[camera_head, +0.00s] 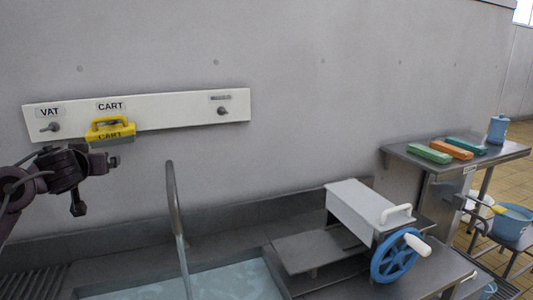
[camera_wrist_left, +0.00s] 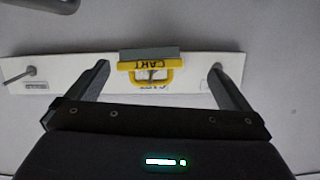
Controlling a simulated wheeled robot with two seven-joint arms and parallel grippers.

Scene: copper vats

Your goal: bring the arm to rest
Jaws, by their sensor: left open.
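My left gripper (camera_head: 98,164) is at the left of the head view, in front of and below a white wall board (camera_head: 175,115). It is open and empty. The wrist view shows the board upside down. The yellow tag with its handle (camera_head: 110,130) hangs on the board under the CART label. My right gripper is in neither view.
A bare peg (camera_head: 50,127) is under the VAT label, another (camera_head: 222,110) at the board's right. Below are a water-filled basin (camera_head: 225,282), a curved metal pipe (camera_head: 175,215) and a white box with a blue handwheel (camera_head: 399,255). A side table (camera_head: 400,152) holds coloured blocks.

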